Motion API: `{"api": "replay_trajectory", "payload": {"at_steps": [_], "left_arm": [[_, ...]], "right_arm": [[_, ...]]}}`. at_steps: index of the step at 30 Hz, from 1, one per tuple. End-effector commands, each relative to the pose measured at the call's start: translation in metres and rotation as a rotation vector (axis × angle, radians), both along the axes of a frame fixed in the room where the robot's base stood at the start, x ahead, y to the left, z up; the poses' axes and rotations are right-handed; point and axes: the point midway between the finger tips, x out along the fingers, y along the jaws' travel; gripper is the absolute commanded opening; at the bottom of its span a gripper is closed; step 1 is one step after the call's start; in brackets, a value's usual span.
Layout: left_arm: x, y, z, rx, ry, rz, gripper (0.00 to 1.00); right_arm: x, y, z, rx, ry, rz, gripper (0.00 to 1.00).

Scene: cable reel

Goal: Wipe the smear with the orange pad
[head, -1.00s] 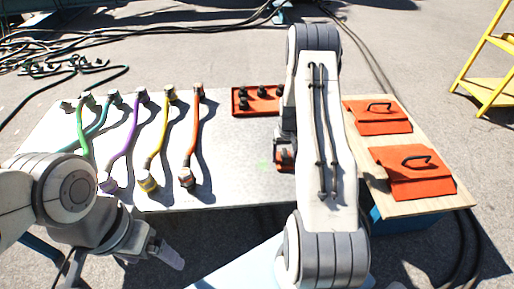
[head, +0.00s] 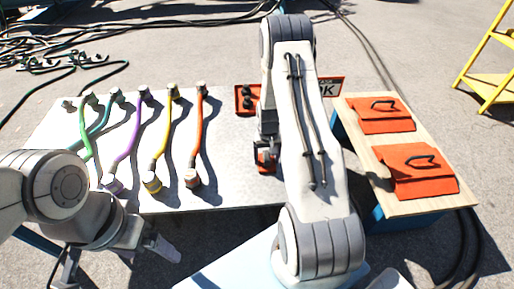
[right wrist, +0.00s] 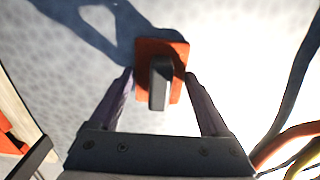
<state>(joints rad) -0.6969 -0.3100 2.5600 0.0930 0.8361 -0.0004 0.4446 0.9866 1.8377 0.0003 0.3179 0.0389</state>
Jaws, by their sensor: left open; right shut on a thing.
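The orange pad (right wrist: 160,48) with a dark upright handle is between the fingers of my right gripper (right wrist: 160,78) in the right wrist view. The gripper is shut on it. In the head view my right gripper (head: 266,165) is low over the right part of the pale tabletop (head: 235,180), partly behind its arm. I cannot tell whether the pad touches the surface. No smear shows now; it may be under the pad or arm. My left gripper (head: 166,249) is open and empty in front of the table's near edge.
Several coloured cables (head: 163,130) lie on the left half of the table. A wooden board (head: 367,148) with two orange pouches (head: 418,172) stands right.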

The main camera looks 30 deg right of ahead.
Motion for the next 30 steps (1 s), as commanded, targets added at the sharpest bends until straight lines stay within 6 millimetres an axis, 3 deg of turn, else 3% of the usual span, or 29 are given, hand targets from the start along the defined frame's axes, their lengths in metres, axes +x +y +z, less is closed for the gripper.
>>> {"api": "replay_trajectory", "payload": {"at_steps": [8, 12, 30], "left_arm": [[0.0, 0.0, 0.006, 0.0, 0.0, 0.0, 0.93], [0.0, 0.0, 0.021, 0.0, 0.0, 0.0, 0.93], [0.0, 0.0, 0.067, 0.0, 0.0, 0.0, 0.93]], "right_arm": [[-0.001, 0.015, 0.001, 0.0, 0.001, -0.01, 0.36], [0.0, 0.016, 0.027, -0.001, -0.003, -0.009, 0.36], [0.002, 0.022, 0.077, 0.0, 0.0, -0.001, 0.36]]}}
